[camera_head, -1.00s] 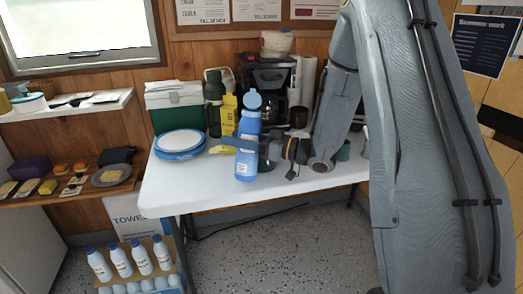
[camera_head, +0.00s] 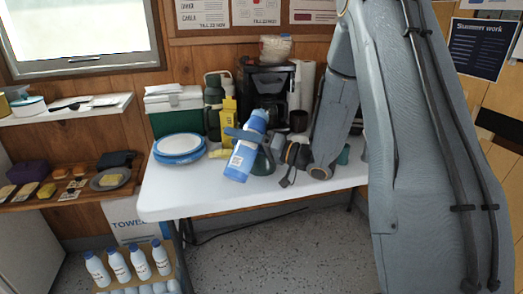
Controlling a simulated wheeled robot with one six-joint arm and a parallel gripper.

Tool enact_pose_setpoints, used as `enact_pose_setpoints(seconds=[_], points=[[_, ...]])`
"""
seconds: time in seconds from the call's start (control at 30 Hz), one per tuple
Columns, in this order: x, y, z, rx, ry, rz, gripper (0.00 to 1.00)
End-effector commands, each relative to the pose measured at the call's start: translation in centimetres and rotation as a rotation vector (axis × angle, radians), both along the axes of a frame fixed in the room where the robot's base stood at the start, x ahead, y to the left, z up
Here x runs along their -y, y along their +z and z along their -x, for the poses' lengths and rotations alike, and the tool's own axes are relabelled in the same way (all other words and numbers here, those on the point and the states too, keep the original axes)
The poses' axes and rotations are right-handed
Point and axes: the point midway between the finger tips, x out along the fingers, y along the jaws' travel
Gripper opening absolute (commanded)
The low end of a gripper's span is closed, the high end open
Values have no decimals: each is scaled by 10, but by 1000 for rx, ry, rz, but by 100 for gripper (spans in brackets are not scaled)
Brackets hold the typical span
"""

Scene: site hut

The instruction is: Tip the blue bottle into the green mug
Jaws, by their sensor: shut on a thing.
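The blue bottle (camera_head: 243,158) is held in my gripper (camera_head: 243,135) above the front part of the white table. It leans, with its top up and to the right and its base down and to the left. My gripper reaches in from the right, its finger across the bottle's upper body. A dark green vessel (camera_head: 265,161), perhaps the green mug, shows just right of the bottle, partly hidden by bottle and gripper. A small teal-green cup (camera_head: 343,155) stands farther right, partly behind my arm. I cannot tell which one is the green mug.
The white table (camera_head: 190,203) is clear at its front left. Blue-rimmed plates (camera_head: 180,146), a green-and-white box (camera_head: 176,112), a dark green flask (camera_head: 212,108), a yellow carton (camera_head: 229,120) and a coffee maker (camera_head: 265,88) stand behind.

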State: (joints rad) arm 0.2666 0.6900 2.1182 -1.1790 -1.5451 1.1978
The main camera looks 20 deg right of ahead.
Motion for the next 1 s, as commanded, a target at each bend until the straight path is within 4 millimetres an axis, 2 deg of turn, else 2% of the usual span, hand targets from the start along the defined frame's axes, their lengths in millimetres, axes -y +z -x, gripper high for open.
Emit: enact_pose_setpoints(seconds=[0.07,0.3,0.43,0.67,0.8,1.0], points=[[-1,-5,1,-37,1,-34,14],[-3,2,4,-151,0,-137,14],[-4,-10,4,-207,0,-186,14],[-4,-16,4,-268,1,-241,14],[-4,-8,6,-290,1,-261,14],[-5,-7,6,-314,1,-281,14]])
